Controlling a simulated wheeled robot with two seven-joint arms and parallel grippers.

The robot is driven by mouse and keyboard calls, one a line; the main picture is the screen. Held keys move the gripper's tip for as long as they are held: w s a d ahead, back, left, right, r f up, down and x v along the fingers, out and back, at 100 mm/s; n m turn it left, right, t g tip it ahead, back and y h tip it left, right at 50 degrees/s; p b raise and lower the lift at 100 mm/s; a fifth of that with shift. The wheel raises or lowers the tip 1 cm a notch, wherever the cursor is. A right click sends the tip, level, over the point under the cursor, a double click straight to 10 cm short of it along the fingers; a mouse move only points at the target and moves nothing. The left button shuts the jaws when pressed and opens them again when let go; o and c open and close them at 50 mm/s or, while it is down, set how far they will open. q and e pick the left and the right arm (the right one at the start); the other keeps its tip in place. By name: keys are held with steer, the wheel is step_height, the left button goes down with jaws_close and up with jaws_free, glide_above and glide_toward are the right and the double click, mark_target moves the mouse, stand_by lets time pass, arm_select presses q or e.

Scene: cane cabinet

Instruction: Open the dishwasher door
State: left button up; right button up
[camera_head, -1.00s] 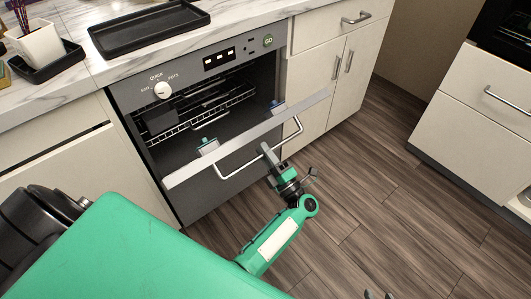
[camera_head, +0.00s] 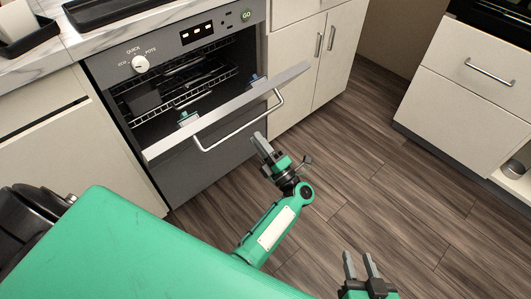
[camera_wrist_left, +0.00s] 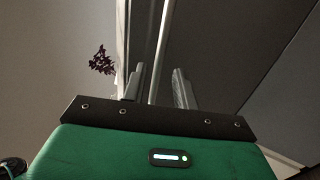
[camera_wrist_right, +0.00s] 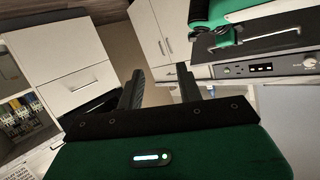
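The dishwasher (camera_head: 200,170) has a dark grey front, and its door (camera_head: 240,110) is partly open, tilted outward at the top. The racks show through the gap. A silver bar handle (camera_head: 240,128) runs along the door's outer face. My right gripper (camera_head: 361,266) is open and empty above the floor, far from the door.
Cream cabinets (camera_head: 310,65) stand right of the dishwasher, and a drawer unit (camera_head: 470,85) stands further right. The wood floor (camera_head: 370,160) between them is clear. A black tray (camera_head: 110,10) lies on the marble counter.

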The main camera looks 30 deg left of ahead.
arm_select(q)
steer(key=shift+s+d+f, duration=0.15)
steer(key=shift+d+f, duration=0.15)
steer(key=shift+d, duration=0.15)
arm_select(e)
steer(key=shift+s+r+t+y, duration=0.2)
steer(key=shift+s+t+y, duration=0.1)
steer(key=shift+t, duration=0.1)
